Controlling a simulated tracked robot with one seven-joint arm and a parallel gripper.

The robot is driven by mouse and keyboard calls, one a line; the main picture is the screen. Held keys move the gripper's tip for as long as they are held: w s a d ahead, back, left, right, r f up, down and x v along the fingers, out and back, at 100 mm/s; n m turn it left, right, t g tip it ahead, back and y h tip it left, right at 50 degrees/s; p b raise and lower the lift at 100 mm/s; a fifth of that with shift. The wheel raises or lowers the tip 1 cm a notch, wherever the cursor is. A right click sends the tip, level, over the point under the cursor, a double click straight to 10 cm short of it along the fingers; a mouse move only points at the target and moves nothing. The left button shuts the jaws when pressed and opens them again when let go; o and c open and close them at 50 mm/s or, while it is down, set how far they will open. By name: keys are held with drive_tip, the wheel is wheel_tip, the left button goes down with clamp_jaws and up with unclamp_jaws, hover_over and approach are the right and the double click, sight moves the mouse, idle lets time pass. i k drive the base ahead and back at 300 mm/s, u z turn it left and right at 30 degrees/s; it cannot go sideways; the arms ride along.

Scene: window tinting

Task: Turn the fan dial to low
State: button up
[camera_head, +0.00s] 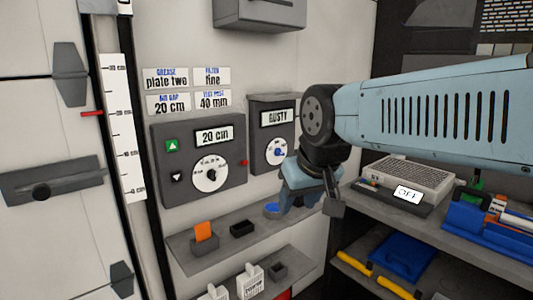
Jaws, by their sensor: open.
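Two grey wall boxes carry dials. The left box (228,193) has a "20 cm" display, a green up button, a dark down button and a large white dial (210,174) with a dark knob. The right box (258,113) has a display that seems to read "GUSTY" or "DUSTY", and a smaller white dial (277,152) with a blue centre. No fan label is readable, so I cannot tell for certain which is the fan dial. My gripper (310,204) is open, below and right of the smaller dial, apart from it. Its far finger is partly hidden.
A grey shelf (215,249) below the boxes holds an orange piece (203,231), a black block (242,228) and a blue round item (272,210). At right, a bench holds a grey vented unit (410,177) and an "OFF" display (407,194).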

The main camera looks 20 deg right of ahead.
sight(278, 152)
drive_tip(key=u, duration=1.05)
drive_tip(key=k, duration=1.25)
drive_tip(key=z, duration=1)
drive_tip(key=i, duration=1.05)
drive_tip(key=z, duration=0.05)
